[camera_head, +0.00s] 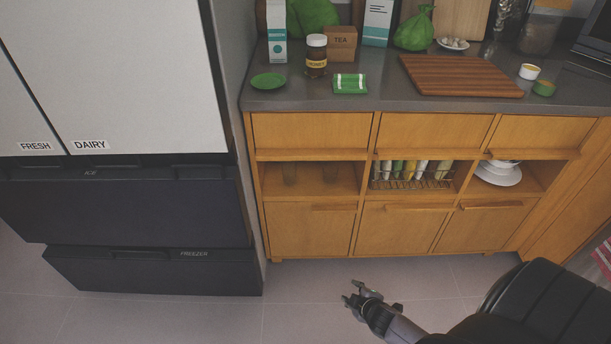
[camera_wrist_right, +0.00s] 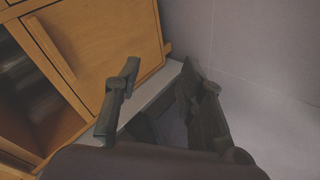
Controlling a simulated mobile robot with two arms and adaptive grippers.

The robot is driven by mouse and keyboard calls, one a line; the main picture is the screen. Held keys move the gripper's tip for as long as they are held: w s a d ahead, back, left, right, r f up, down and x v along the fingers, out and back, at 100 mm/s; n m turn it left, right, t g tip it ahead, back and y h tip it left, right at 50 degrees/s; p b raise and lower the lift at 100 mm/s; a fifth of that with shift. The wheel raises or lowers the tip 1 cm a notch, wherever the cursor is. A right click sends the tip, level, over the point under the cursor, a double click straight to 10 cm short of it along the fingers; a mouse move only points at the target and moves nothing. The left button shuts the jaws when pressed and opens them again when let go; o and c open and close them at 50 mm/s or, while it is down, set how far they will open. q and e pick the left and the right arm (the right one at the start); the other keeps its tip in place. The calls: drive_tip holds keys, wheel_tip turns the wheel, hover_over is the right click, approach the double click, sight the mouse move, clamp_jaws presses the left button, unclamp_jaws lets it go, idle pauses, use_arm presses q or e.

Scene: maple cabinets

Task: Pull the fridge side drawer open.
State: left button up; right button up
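The wooden cabinet's left drawer (camera_head: 312,132), the one nearest the fridge (camera_head: 130,75), looks shut, flush with its neighbours under the counter. A wooden ledge runs along its lower edge. My right gripper (camera_head: 357,297) is low over the floor in front of the cabinet, well below and apart from the drawer. In the right wrist view, my right gripper (camera_wrist_right: 160,75) has its fingers spread with nothing between them. A wooden cabinet front with a bar handle (camera_wrist_right: 50,50) shows beyond the left finger. My left gripper is not in view.
Below the drawers are open shelves with cups, a dish rack (camera_head: 413,180) and plates (camera_head: 498,174), then lower doors (camera_head: 308,229). The fridge's dark freezer drawer (camera_head: 155,271) juts out at the left. The counter (camera_head: 385,95) holds several items. The floor (camera_head: 310,310) in front is clear.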

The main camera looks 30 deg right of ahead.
drive_tip(key=w+d+r+n+t+b, duration=0.3)
drive_tip(key=w+r+n+t+b, duration=0.15)
drive_tip(key=w+r, duration=0.7)
drive_tip(key=n+t+b, duration=0.4)
drive_tip(key=t, duration=0.1)
approach(310, 159)
drive_tip(key=w, duration=0.3)
drive_tip(key=w+d+b, duration=0.1)
drive_tip(key=w, duration=0.5)
drive_tip(key=shift+w+d, duration=0.1)
drive_tip(key=shift+d, duration=0.1)
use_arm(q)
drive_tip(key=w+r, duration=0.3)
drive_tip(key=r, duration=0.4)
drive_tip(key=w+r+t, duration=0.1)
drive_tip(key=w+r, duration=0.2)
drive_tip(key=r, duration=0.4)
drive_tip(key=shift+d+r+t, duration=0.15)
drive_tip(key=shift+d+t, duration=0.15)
use_arm(e)
drive_tip(key=shift+w+r, duration=0.1)
drive_tip(key=shift+w, duration=0.4)
drive_tip(key=shift+c, duration=0.4)
clamp_jaws()
